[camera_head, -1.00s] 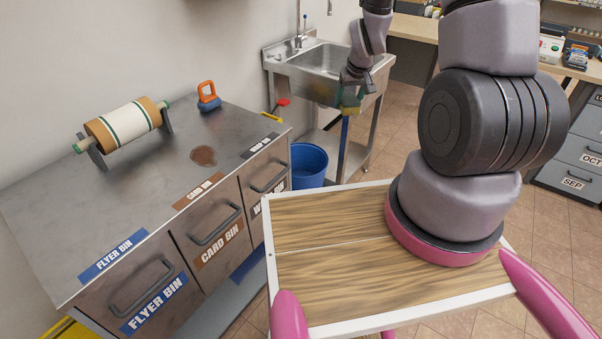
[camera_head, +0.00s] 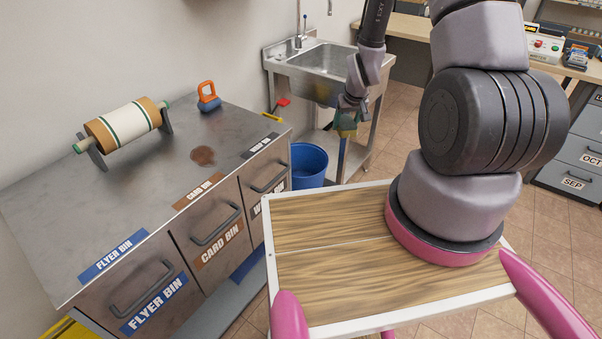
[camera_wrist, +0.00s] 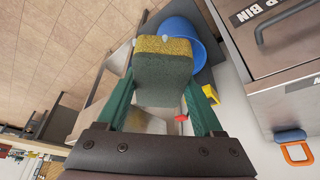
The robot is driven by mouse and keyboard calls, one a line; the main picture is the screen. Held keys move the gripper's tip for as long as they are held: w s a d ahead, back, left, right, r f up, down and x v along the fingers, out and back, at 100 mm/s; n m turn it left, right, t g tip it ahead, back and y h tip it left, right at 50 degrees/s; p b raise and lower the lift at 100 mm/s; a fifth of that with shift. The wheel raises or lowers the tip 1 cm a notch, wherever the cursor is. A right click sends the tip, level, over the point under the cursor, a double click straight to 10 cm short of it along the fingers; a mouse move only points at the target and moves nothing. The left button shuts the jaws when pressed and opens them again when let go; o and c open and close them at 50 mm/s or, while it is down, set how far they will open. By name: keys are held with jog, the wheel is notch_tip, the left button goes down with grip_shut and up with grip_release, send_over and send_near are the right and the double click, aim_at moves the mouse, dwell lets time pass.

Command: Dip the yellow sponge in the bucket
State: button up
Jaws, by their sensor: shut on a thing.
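The sponge, yellow with a green face, is held in my gripper and fills the middle of the wrist view (camera_wrist: 164,70). My gripper (camera_head: 345,128) is shut on it, with a green finger on each side in the wrist view. In the head view the gripper hangs in front of the sink, to the right of the bucket and higher than it. The blue bucket (camera_head: 308,165) stands on the floor between the counter and the sink. In the wrist view the bucket (camera_wrist: 205,40) shows behind the sponge, which hides part of it.
A metal counter (camera_head: 130,215) with labelled bins stands at the left, bearing a roller (camera_head: 125,125), an orange-and-blue handled object (camera_head: 208,96) and a brown stain (camera_head: 203,156). The steel sink (camera_head: 330,62) stands behind the gripper. Tiled floor (camera_head: 400,130) lies open to its right.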

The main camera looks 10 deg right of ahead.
notch_tip(320, 180, down, 30)
dwell(2.7)
dwell(2.0)
notch_tip(320, 180, up, 4)
dwell(0.4)
dwell(0.5)
